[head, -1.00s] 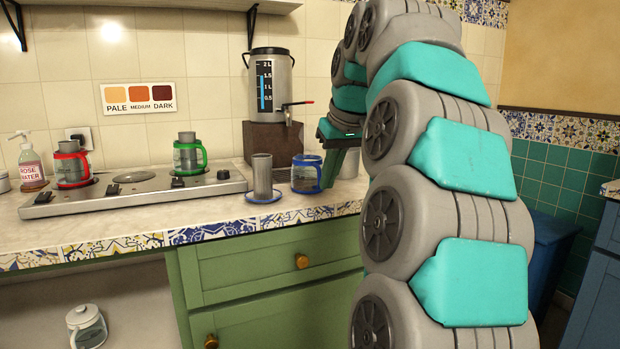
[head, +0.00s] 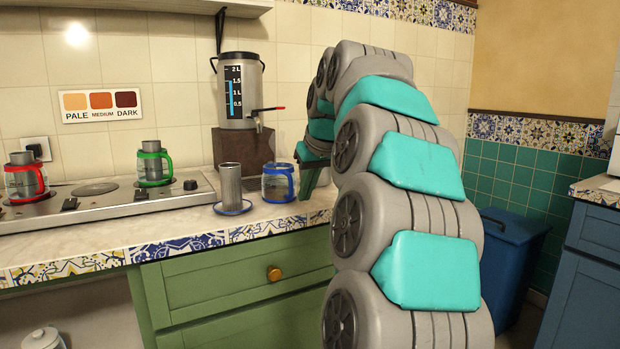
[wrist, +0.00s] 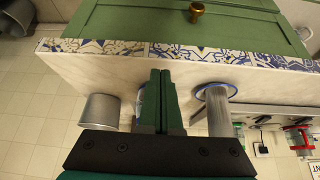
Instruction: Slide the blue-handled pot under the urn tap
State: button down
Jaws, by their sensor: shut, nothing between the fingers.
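The blue-handled pot (head: 275,184) is a glass pot with a blue rim and handle, upright on the counter. It stands in front of and slightly right of the urn tap (head: 258,122). The urn (head: 238,92) sits on a brown block against the tiled wall. My gripper (head: 304,196) is shut and empty, pointing down just right of the pot's handle; whether it touches cannot be told. In the wrist view, my gripper (wrist: 160,74) hides most of the pot (wrist: 141,104).
A metal cylinder (head: 230,184) on a blue saucer (head: 243,209) stands left of the pot. A grey metal cup (wrist: 99,110) is on the gripper's other side. The stove (head: 95,207) holds red-handled (head: 25,182) and green-handled (head: 152,167) pots. The counter's tiled front edge is close.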

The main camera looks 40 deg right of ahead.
aim_at(280, 182)
jog(key=shift+w+x, duration=0.3)
jog(key=shift+x, duration=1.25)
jog(key=shift+w+d+r+p, duration=0.1)
jog(key=shift+w+d+p, duration=0.1)
jog(key=shift+w, duration=0.55)
jog(key=shift+w+d+r+p, duration=0.1)
jog(key=shift+w+d+p, duration=0.15)
jog(key=shift+w, duration=0.55)
